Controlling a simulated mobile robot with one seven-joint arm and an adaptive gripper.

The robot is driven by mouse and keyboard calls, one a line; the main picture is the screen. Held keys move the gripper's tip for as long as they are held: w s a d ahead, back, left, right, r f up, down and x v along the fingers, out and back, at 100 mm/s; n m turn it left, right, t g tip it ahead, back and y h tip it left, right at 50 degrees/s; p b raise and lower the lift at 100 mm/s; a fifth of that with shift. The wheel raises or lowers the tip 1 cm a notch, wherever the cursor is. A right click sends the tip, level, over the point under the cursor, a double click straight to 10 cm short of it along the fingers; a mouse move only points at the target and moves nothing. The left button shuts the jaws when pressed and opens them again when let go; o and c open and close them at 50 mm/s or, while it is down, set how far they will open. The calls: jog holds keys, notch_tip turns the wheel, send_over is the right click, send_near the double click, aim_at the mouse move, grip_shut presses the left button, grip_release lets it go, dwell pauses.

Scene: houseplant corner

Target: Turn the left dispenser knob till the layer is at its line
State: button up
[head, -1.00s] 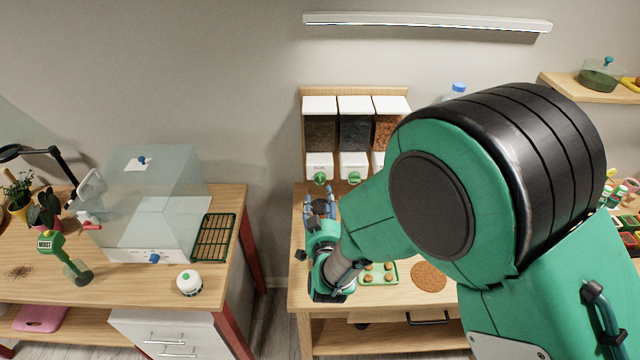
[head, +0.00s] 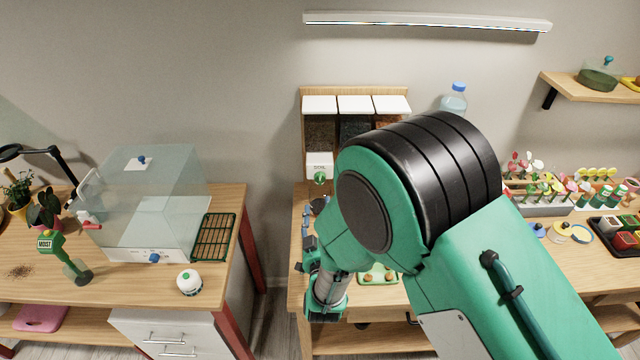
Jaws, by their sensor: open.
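The left dispenser (head: 320,133) stands on the right-hand table against the wall, with a white lid, a dark fill behind its clear front and a white lower panel. Its green knob (head: 320,178) is on that panel. My gripper (head: 307,215) is below and slightly left of the knob, apart from it, with its fingers open. My arm hides part of the gripper and most of the other two dispensers. The container under the left dispenser is partly visible and dark; its layer and line cannot be made out from here.
A green tray with small pots (head: 378,277) lies on the table, partly behind my arm. A clear bottle (head: 454,100) stands right of the dispensers. A clear propagation box (head: 155,205) is on the separate left table, across a gap.

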aim_at(320, 182)
jog(key=w+b, duration=0.1)
jog(key=w, duration=1.2)
jog(key=c, duration=1.2)
